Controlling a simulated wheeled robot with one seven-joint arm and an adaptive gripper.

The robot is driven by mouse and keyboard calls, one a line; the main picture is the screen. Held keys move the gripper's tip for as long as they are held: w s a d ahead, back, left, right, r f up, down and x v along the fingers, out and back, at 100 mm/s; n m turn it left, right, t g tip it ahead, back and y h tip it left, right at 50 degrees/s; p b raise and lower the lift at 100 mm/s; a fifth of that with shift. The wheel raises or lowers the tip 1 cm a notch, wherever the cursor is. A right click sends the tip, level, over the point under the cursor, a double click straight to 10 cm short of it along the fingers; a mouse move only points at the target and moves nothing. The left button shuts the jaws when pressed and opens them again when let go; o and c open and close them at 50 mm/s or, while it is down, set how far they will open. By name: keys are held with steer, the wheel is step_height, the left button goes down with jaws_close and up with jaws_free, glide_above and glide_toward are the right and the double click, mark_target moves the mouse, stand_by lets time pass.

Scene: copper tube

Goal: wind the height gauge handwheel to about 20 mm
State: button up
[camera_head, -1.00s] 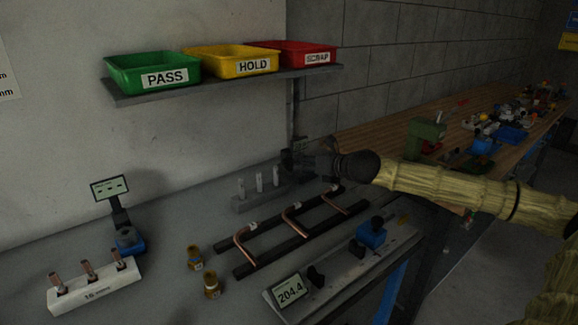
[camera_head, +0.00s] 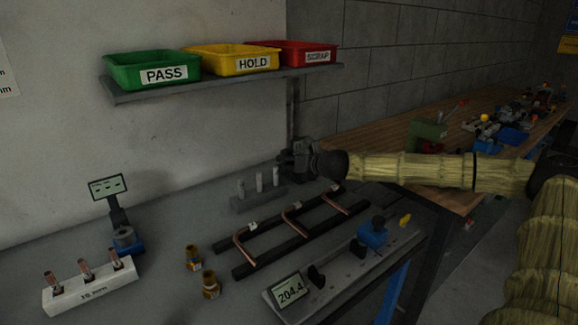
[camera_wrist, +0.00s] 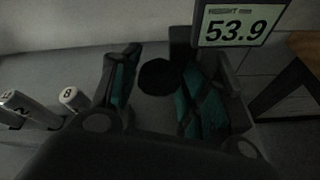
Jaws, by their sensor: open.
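The height gauge shows in the wrist view by its display (camera_wrist: 235,27), headed HEIGHT and reading 53.9. A round black knob, which looks like the handwheel (camera_wrist: 159,77), lies below and left of the display. My gripper (camera_wrist: 165,62) is open, with one green-padded finger on each side of the knob. I cannot tell whether either finger touches it. In the head view my gripper (camera_head: 296,160) is at the back of the grey bench, and it and the wrist hide most of the gauge.
Numbered grey pins (camera_wrist: 72,98) stand left of my gripper. Copper tubes (camera_head: 292,222) lie on dark rails (camera_head: 265,262). A length gauge (camera_head: 290,290) reads 204.4 in front. PASS, HOLD and SCRAP bins (camera_head: 153,70) sit on a shelf (camera_head: 225,82) above. A wooden bench (camera_head: 385,135) is at right.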

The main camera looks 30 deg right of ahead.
steer(key=shift+w+f, duration=0.1)
steer(key=shift+w, duration=0.05)
steer(key=c, duration=0.7)
steer(key=shift+a+f+n+h+b, duration=0.1)
steer(key=shift+n+h+b, duration=0.4)
steer(key=shift+n+b, duration=0.3)
steer(key=shift+c, duration=0.2)
steer(key=shift+n, duration=0.3)
steer(key=o, duration=0.7)
steer(key=shift+o, duration=0.2)
steer(key=v, duration=1.2)
